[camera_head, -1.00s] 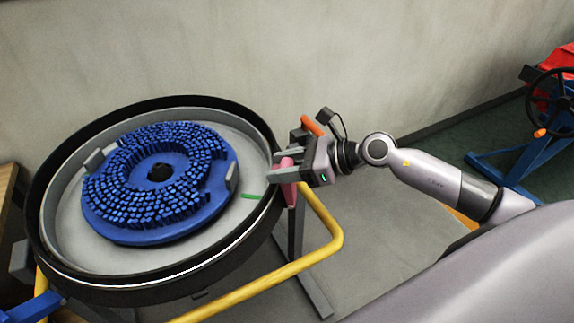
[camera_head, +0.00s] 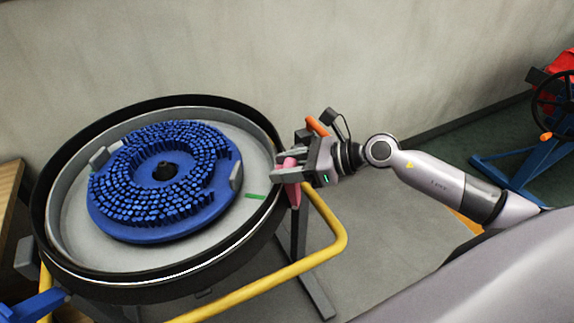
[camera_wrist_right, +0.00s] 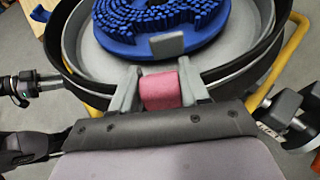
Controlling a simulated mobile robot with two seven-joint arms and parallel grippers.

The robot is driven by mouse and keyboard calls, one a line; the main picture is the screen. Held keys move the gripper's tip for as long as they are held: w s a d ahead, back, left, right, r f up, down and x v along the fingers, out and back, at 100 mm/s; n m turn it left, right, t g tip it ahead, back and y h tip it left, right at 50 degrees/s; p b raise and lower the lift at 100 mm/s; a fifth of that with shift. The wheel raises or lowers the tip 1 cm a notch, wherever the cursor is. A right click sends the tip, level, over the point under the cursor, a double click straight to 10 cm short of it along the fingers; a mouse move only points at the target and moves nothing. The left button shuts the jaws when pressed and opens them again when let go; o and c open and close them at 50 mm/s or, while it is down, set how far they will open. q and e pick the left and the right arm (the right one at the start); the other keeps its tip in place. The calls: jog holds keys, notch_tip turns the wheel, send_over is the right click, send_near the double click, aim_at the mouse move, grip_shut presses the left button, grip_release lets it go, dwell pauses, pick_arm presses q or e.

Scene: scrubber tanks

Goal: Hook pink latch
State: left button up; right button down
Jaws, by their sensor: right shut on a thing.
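The pink latch (camera_head: 292,180) is at the right rim of the round scrubber tank (camera_head: 62,262). My right gripper (camera_head: 284,164) is shut on the pink latch, with a finger on each side of it. In the right wrist view the latch (camera_wrist_right: 160,90) fills the space between the two fingers, just outside the tank's black rim. The gripper hides part of the latch, and I cannot tell whether it is hooked on the rim.
A blue round brush (camera_head: 205,215) lies in the tank. A yellow tube frame (camera_head: 335,215) curves around the tank's right and front, below my right gripper. A red and blue machine with a wheel (camera_head: 556,105) stands at far right. A plain wall is behind.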

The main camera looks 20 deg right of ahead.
dwell(0.7)
jog(key=c, duration=0.6)
grip_release()
jog(key=shift+c, duration=0.2)
jog(key=b+v, duration=0.1)
jog(key=v, duration=0.6)
jog(key=shift+b, duration=0.4)
jog(key=shift+s, duration=0.1)
